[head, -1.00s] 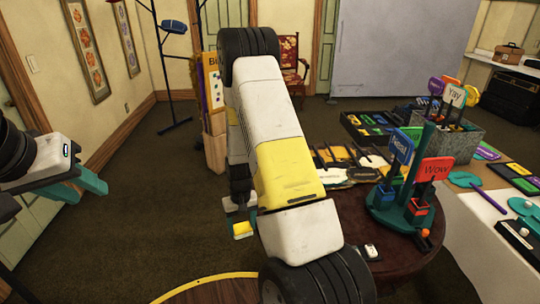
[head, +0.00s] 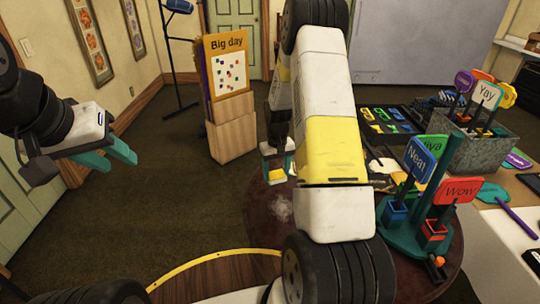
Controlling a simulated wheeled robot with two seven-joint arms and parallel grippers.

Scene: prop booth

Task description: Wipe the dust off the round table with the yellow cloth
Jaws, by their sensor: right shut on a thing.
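The round table (head: 255,228) is dark red-brown, partly hidden behind my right arm. A pale dust patch (head: 283,209) lies on its left part. My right gripper (head: 277,156) has teal fingers and is shut on the yellow cloth (head: 277,173). The cloth is small in view, at the table's far left part beyond the dust. I cannot tell if it touches the top. My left gripper (head: 112,158) is open and empty, over the floor at the left, away from the table.
A teal stand (head: 405,222) with word signs occupies the table's right side. Behind it are a grey bin (head: 475,140) of signs and a black tray (head: 388,124). A "Big day" board (head: 228,75) on wooden blocks stands beyond the table. The carpet at left is clear.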

